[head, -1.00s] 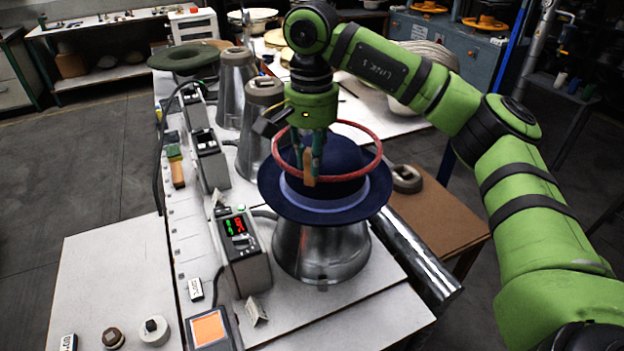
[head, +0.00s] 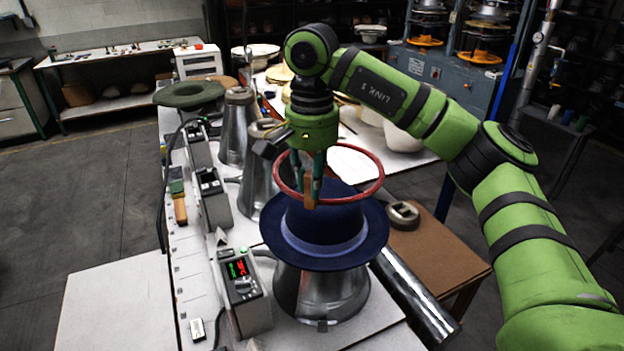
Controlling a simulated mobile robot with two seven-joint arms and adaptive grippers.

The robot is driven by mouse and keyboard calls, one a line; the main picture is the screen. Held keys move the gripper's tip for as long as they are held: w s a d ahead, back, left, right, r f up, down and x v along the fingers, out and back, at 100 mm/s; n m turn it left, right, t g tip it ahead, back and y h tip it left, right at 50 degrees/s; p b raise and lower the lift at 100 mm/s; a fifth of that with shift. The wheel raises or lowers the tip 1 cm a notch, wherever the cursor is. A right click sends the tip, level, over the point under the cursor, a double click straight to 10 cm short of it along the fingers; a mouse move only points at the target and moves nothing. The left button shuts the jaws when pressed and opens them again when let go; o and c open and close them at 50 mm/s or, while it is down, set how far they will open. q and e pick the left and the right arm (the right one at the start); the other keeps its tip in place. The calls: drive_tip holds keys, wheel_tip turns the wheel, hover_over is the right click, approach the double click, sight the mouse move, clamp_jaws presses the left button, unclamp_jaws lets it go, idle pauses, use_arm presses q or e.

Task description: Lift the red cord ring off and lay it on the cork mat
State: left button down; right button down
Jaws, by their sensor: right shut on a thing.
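The red cord ring (head: 350,201) is held roughly level in my right gripper (head: 311,184), whose fingers are shut on its near left part, by a tan tab. The ring is over the top of the dark blue felt hat (head: 345,252), and its front edge crosses before the crown in the view. The ring looks clear of the crown. The hat sits upright with its brim above a metal block (head: 320,298). A brown, cork-like surface (head: 435,250) lies to the right of the hat; I take it for the cork mat. My left gripper is out of view.
A grey metal object (head: 403,215) rests at the back of the brown surface. A shiny metal cylinder (head: 415,300) lies between hat and brown surface. Control boxes (head: 243,292) and metal cones (head: 237,125) stand left and behind. A green hat (head: 188,94) is at the back left.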

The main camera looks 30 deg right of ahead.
drive_tip(key=shift+r+p, duration=2.45)
drive_tip(key=shift+r, duration=0.65)
drive_tip(key=shift+f, duration=0.1)
